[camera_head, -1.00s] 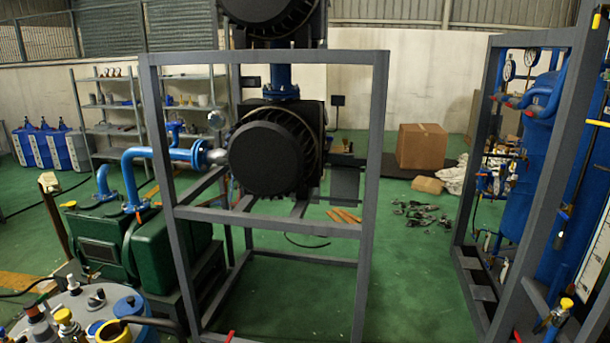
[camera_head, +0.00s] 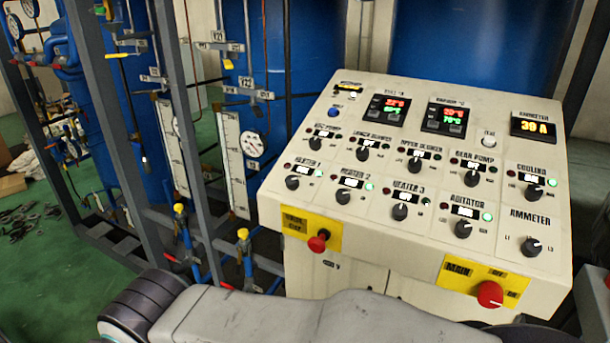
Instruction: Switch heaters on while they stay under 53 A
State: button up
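A cream sloped control panel (camera_head: 330,255) fills the right half of the head view. The Heater 1 knob (camera_head: 292,183), Heater 2 knob (camera_head: 343,197) and Heater 3 knob (camera_head: 400,212) sit in its lower row. A green lamp (camera_head: 372,187) glows brightly by Heater 2; the lamps by Heaters 1 and 3 look dimmer. The small label displays are too blurred to read surely. The ammeter display (camera_head: 534,127) shows yellow digits, seemingly 30 A or 38 A. The ammeter selector knob (camera_head: 530,247) is at lower right. My gripper is not in view.
Bright green lamps glow by the agitator knob (camera_head: 463,229) and cooling knob (camera_head: 533,193). Red knobs (camera_head: 318,242) and (camera_head: 489,294) stick out at the panel's front. My grey arm crosses the bottom. Framed blue tanks and pipes stand left; green floor (camera_head: 40,255) shows at far left.

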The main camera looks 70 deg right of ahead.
aim_at(399, 211)
jog(key=z, duration=2.65)
